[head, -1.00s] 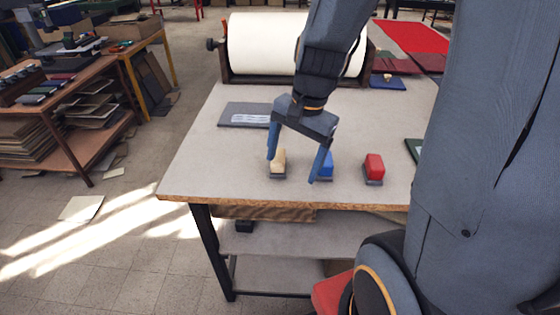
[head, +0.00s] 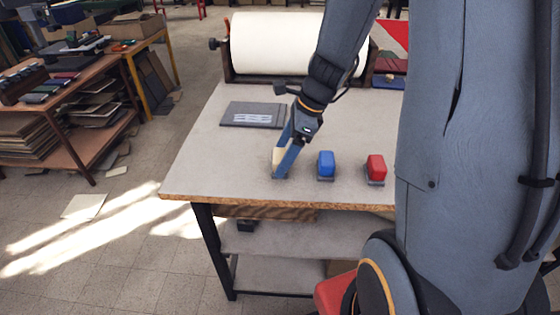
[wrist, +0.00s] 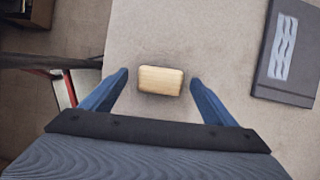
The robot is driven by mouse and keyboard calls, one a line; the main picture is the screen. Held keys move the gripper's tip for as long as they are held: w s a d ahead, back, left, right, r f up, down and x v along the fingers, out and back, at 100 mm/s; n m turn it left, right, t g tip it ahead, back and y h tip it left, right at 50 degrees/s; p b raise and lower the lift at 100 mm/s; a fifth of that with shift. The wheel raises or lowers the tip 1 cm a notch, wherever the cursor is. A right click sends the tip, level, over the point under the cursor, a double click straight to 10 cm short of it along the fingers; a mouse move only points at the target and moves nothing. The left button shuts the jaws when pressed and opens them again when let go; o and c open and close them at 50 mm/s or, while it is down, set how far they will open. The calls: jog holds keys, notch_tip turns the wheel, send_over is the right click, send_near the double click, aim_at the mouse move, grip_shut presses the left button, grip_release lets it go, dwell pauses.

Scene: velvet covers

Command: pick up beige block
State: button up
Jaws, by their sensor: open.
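The beige block (head: 276,157) stands near the front left of the table, partly hidden behind my gripper (head: 281,172) in the head view. In the wrist view the beige block (wrist: 161,80) lies between the two blue fingertips, a little beyond them, with a gap on each side. My gripper (wrist: 160,78) is open and empty, pointing down toward the table. Its fingers are seen nearly edge-on in the head view, so its exact height is hard to tell.
A blue block (head: 326,163) and a red block (head: 376,167) stand to the right on the table (head: 230,165). A grey book (head: 252,114) lies behind. A large white roll (head: 295,43) is at the back. The table's front edge is close.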

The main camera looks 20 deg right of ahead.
aim_at(280, 155)
jog(key=shift+x, duration=1.15)
jog(key=c, duration=1.2)
jog(key=shift+r, duration=0.15)
notch_tip(280, 155, up, 10)
jog(key=shift+f+b, duration=0.1)
jog(key=shift+b, duration=0.2)
jog(key=o, duration=0.6)
jog(key=shift+c, duration=0.2)
jog(key=c, duration=0.4)
